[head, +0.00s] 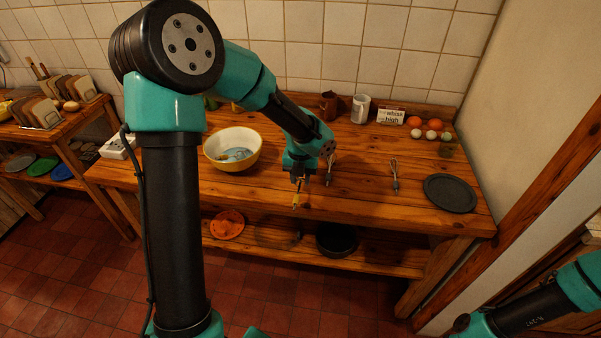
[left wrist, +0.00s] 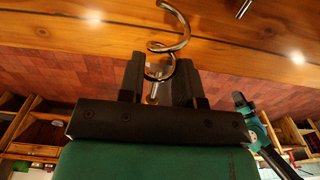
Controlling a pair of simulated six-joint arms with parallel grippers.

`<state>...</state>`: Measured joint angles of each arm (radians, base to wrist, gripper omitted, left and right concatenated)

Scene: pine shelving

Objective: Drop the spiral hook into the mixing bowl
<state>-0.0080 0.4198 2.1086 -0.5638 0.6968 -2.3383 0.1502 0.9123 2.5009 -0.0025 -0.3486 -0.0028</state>
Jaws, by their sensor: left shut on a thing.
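My left gripper (head: 297,180) is shut on the spiral hook, a shiny metal coil that shows between the fingers in the left wrist view (left wrist: 170,40). In the head view the hook (head: 296,196) hangs below the jaws, small and glinting, near the front edge of the table. The mixing bowl (head: 213,158) is cream-yellow and stands upright on the table to the left of the gripper, apart from it. Something bluish shows inside the bowl. My right arm enters at the lower right of the head view; its gripper cannot be made out.
Just right of my left gripper lies a whisk-like tool (head: 330,170), with another whisk (head: 395,177) further right. A dark round plate (head: 450,194) lies at the right end. A mug (head: 360,109), a sign (head: 390,116) and several eggs stand at the back.

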